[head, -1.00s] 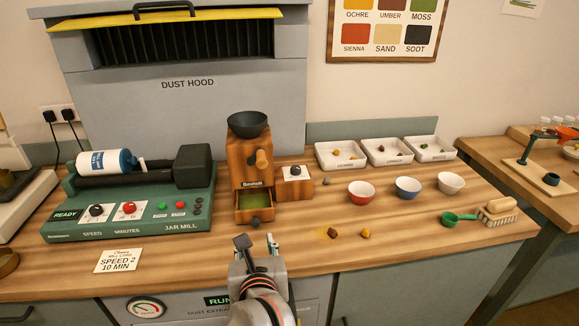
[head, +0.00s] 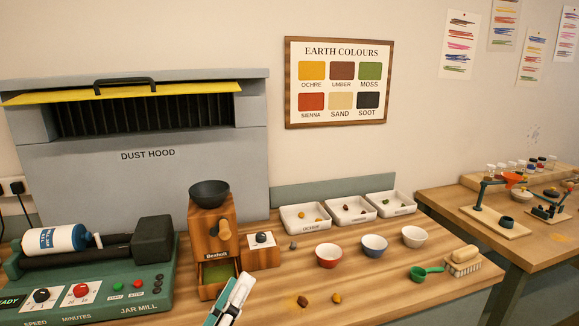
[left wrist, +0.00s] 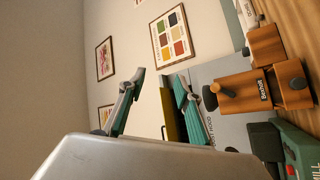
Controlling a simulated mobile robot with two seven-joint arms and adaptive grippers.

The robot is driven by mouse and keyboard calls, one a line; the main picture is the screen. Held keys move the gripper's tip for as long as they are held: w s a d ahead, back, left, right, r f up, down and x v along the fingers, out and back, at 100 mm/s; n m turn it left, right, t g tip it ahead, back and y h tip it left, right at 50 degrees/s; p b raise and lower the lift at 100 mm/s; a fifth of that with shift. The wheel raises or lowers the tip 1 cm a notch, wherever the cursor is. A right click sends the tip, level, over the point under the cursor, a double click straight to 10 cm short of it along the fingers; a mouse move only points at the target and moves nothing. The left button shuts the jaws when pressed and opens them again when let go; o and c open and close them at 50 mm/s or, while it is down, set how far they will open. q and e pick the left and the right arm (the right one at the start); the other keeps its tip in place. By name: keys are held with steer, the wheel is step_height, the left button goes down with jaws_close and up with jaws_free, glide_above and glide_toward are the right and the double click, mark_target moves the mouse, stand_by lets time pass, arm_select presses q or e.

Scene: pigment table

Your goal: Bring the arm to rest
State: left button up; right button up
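My left gripper (head: 236,296) shows at the bottom of the head view, in front of the wooden grinder (head: 213,243). In the left wrist view its two teal-and-grey fingers (left wrist: 160,88) stand apart with nothing between them, so it is open and empty. The grinder has a dark bowl (head: 209,192) on top and a pulled-out drawer (head: 217,273) with green powder in it. It lies on its side in the wrist view, right of the fingers. My right gripper is in neither view.
The green jar mill (head: 95,295) stands at the left, below the dust hood (head: 150,170). Red (head: 328,256), blue (head: 374,246) and white (head: 414,237) bowls, white trays (head: 305,218), a green scoop (head: 425,272) and a brush (head: 465,262) occupy the right side. Small lumps (head: 304,301) lie near the front.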

arm_select(q)
steer(key=s+a+f+m+g+y, duration=0.1)
steer(key=a+f+m+g+y, duration=0.25)
steer(key=f, duration=0.55)
steer(key=s+a+f+m+g+y, duration=0.15)
steer(key=f+m+g, duration=0.35)
steer(key=f, duration=0.5)
steer(key=s+a+f+m+g+y, duration=0.1)
steer(key=s+a+f+g+y, duration=0.15)
steer(key=a, duration=0.45)
steer(key=s+a+f+m+g+y, duration=0.1)
steer(key=s+a+f+y, duration=0.3)
steer(key=a, duration=0.4)
steer(key=s+a+f+m+g+y, duration=0.1)
steer(key=s+a+f+m+y, duration=0.2)
steer(key=a, duration=0.4)
steer(key=w+d+f+n+t+h, duration=0.1)
steer(key=d+f+n+t+h, duration=0.2)
steer(key=d+f+h, duration=0.5)
steer(key=d+f+n, duration=0.1)
steer(key=d+f, duration=0.5)
steer(key=d, duration=0.2)
steer(key=shift+w, duration=0.1)
